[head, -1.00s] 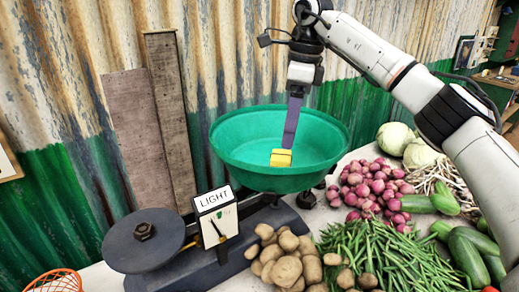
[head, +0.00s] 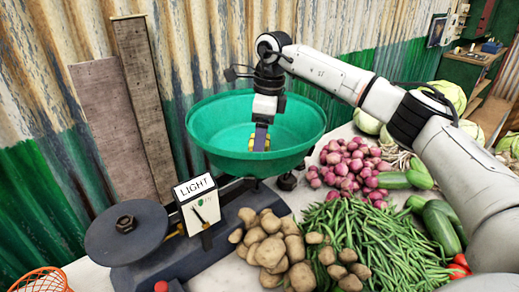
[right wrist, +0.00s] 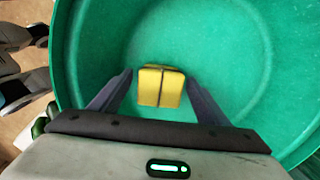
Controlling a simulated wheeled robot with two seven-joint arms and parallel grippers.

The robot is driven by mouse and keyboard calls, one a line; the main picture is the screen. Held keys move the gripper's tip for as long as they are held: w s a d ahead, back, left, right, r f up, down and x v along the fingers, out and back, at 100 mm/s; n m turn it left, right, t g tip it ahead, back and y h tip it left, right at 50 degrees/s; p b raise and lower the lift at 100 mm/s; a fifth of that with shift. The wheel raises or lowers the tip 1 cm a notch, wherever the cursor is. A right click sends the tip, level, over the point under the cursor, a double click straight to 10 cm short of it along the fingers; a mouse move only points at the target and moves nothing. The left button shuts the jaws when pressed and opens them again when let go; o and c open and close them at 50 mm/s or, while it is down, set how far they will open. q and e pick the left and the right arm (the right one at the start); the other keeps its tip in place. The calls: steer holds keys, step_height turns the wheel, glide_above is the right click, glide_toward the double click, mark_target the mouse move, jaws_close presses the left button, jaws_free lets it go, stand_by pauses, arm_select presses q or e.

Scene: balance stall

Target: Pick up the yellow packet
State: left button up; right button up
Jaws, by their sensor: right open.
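The yellow packet (head: 267,143) is in the green bowl (head: 305,122) of the balance. In the right wrist view the packet (right wrist: 160,86) has a dark line down its middle and lies on the bowl's floor. My right gripper (head: 261,140) reaches down into the bowl from above. It is open, with one finger on each side of the packet (right wrist: 159,76) and gaps between them. In the head view the near finger hides part of the packet. My left gripper is not in view.
The balance has a dark round plate (head: 127,233) on the left and a sign (head: 196,203) reading LIGHT. Potatoes (head: 270,247), green beans (head: 362,235), red onions (head: 350,168) and cabbages (head: 366,122) crowd the table. The bowl's wall surrounds my gripper; planks (head: 140,105) lean behind.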

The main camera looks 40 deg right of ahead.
steer(key=c, duration=1.4)
steer(key=shift+o, duration=0.2)
step_height(320, 180, up, 11)
steer(key=shift+r, duration=0.1)
steer(key=shift+r, duration=2)
steer(key=shift+r, duration=0.45)
